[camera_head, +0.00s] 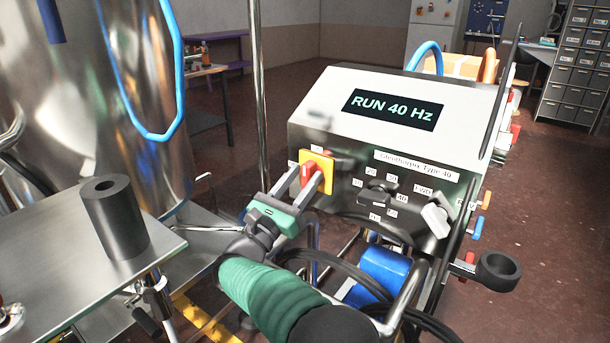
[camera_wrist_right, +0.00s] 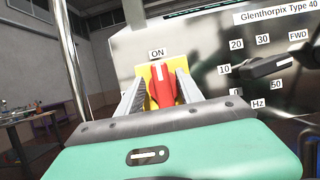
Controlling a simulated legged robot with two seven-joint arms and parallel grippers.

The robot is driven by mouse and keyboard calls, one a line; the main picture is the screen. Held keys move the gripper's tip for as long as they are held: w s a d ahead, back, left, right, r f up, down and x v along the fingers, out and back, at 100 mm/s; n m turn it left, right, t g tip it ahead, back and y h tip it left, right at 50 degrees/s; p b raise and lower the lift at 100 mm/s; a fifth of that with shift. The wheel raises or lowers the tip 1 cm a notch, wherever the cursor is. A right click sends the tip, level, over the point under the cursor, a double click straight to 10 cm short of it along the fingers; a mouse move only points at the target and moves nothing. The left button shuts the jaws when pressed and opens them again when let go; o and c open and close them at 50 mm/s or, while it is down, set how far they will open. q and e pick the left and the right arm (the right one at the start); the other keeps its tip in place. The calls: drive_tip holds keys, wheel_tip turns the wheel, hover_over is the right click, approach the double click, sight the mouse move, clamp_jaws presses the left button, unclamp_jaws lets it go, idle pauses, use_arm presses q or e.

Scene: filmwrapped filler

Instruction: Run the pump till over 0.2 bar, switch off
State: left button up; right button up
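The pump control box (camera_head: 330,125) stands in the middle of the head view; its display (camera_head: 394,109) reads "RUN 40 Hz". The red switch handle (camera_head: 308,173) on a yellow plate (camera_head: 320,168) sits at the panel's left; in the right wrist view the red handle (camera_wrist_right: 162,85) points up to the "ON" label (camera_wrist_right: 157,54). My right gripper (camera_head: 297,187) has its fingers on either side of this handle, with gaps seen in the wrist view, so it looks open around it. My left gripper is out of view. No pressure gauge reading can be made out.
A black Hz dial (camera_head: 380,192) and a grey FWD/REV lever (camera_head: 437,215) sit right of the switch. A metal table (camera_head: 50,240) with a black hollow cylinder (camera_head: 115,218) is at left. A steel tank (camera_head: 70,100) with a blue hose (camera_head: 107,50) stands behind. Cables and a blue motor (camera_head: 383,270) lie below.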

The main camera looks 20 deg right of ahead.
drive_tip(key=shift+a, duration=0.1)
drive_tip(key=shift+c, duration=2.3)
drive_tip(key=shift+d, duration=0.35)
clamp_jaws()
